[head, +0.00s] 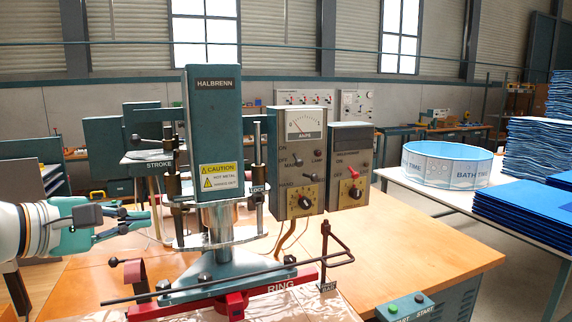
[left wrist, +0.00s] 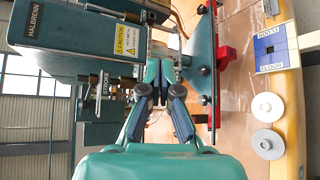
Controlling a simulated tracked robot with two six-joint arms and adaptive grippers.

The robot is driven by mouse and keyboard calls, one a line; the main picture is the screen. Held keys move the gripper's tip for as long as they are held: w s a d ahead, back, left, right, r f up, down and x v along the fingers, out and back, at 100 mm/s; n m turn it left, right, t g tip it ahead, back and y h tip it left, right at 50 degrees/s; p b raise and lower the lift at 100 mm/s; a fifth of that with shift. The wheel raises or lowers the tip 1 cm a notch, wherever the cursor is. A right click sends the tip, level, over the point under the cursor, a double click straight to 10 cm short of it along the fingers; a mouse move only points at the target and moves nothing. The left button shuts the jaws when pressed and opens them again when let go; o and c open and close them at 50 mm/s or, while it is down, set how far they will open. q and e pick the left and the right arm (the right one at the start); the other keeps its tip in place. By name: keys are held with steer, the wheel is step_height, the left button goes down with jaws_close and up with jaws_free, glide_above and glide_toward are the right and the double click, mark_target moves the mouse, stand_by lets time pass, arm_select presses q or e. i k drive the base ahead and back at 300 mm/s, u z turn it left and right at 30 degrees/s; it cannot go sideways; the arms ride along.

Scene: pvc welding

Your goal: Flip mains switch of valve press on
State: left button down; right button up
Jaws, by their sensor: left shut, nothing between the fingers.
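The valve press (head: 214,120) is a teal machine marked HALBRENN on the wooden bench; it also shows turned sideways in the left wrist view (left wrist: 80,38). At its right hangs a grey control box (head: 305,125) with an amps meter. The mains switch (head: 297,160) is a small toggle on that box by ON and OFF MAINS labels; its position is too small to tell. My left gripper (head: 146,219) is shut and empty, left of the press column, apart from the switch. Its fingers also show together in the left wrist view (left wrist: 153,88). My right gripper is out of view.
A second box (head: 350,165) with a red lever stands right of the control box. The press's post, rods and red ring base (head: 225,303) lie between my left gripper and the boxes. A green START box (head: 405,307) sits at the front edge.

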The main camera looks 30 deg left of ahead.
mark_target(299, 163)
steer(key=i, duration=1.3)
steer(key=z, duration=0.1)
